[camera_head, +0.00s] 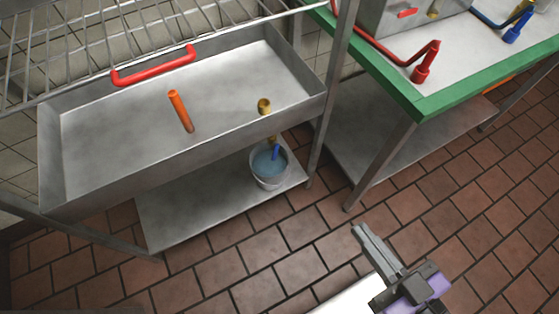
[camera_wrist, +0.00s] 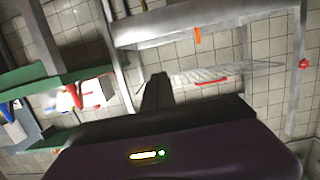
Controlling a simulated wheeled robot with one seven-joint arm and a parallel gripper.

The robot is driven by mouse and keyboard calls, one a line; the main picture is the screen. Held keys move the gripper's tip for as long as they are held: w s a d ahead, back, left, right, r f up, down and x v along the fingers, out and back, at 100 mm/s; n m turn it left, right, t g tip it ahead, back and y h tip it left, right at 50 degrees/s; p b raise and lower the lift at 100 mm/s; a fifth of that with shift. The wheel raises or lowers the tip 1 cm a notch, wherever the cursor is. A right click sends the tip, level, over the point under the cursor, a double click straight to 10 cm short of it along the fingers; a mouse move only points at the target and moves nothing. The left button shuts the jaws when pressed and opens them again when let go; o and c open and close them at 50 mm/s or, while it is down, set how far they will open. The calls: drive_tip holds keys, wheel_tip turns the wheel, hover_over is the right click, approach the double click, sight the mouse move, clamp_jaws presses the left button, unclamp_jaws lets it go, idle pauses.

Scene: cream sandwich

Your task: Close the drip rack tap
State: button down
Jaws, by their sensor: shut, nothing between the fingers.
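The metal drip rack tray (camera_head: 110,178) stands at the left in the head view. A small brass fitting (camera_head: 264,105) stands upright inside it. Below the tray's front right part, a brass spout with a blue lever (camera_head: 275,152) hangs over a bucket (camera_head: 269,181); the lever points down, and its exact setting is too small to tell. My gripper (camera_head: 361,233) is shut and empty, above the floor to the right of and below the bucket in the picture, well apart from the tap. In the wrist view my fingers (camera_wrist: 157,84) are together; I cannot make out the tap there.
A lower shelf (camera_head: 190,215) holds the bucket. A green-edged table (camera_head: 430,106) with red and blue taps stands right. The tiled floor between is clear.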

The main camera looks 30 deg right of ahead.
drive_tip(key=w+f+m+t+h+b, duration=0.1)
drive_tip(key=w+f+m+b, duration=0.2)
drive_tip(key=w+f+b, duration=0.5)
drive_tip(key=w+f+m+t+h+b, duration=0.1)
drive_tip(key=w+f+m+t+b, duration=0.25)
drive_tip(key=f, duration=0.65)
drive_tip(key=m+g+h+b, duration=0.3)
drive_tip(key=m+b, duration=0.7)
drive_tip(key=m, duration=0.3)
approach(274, 151)
drive_tip(key=s+d+f, duration=0.2)
drive_tip(key=d, duration=0.2)
wheel_tip(274, 151, down, 3)
drive_tip(key=d+m, duration=0.1)
drive_tip(key=m, duration=0.3)
drive_tip(key=w, duration=0.9)
drive_tip(key=shift+a+g+h+b, duration=0.25)
drive_tip(key=shift+g+h+b, duration=0.1)
drive_tip(key=shift+b, duration=0.1)
drive_tip(key=shift+w+f, duration=0.1)
drive_tip(key=shift+w, duration=0.05)
